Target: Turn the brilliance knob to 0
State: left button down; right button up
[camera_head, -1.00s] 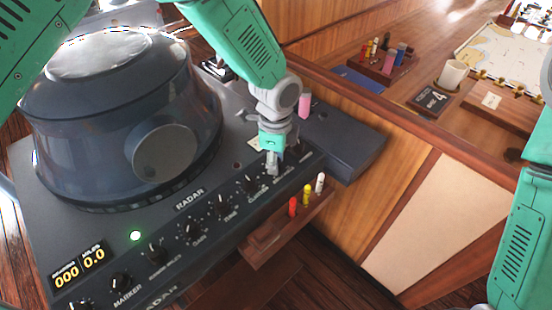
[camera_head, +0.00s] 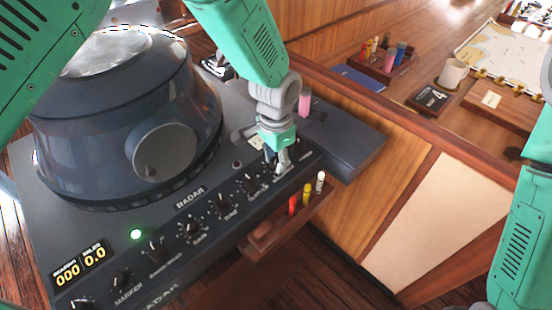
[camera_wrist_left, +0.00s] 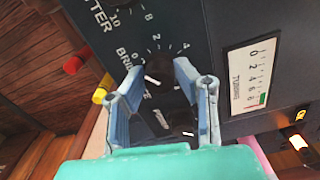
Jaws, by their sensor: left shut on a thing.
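The brilliance knob (camera_wrist_left: 158,78) is a dark round knob with a short white mark, on the radar console's front panel. In the left wrist view it sits between the two fingers of my left gripper (camera_wrist_left: 157,68), which is shut on it. Part of the BRILLIANCE label and the scale figures 0, 2 and 4 show around it. The white mark lies on the side toward the 0, but I cannot read its exact setting. In the head view my left gripper (camera_head: 279,166) is at the panel's right end and hides the knob. My right gripper is out of view.
The radar hood (camera_head: 120,120) stands left of my left arm. Other knobs, such as gain (camera_head: 191,228), run along the panel. A wooden tray (camera_head: 270,232) with red, yellow and white pens juts out below. My right arm (camera_head: 518,240) is at the right edge.

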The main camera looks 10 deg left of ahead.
aim_at(277, 159)
pick_arm(q)
jog(key=shift+w+r+n, duration=0.15)
jog(key=shift+w+n, duration=0.1)
jog(key=shift+n, duration=0.55)
jog(key=c, duration=1.3)
grip_release()
jog(key=shift+o, duration=0.2)
jog(key=shift+d, duration=0.1)
jog(key=shift+s, duration=0.1)
notch_tip(277, 159, up, 12)
jog(key=shift+f, duration=0.25)
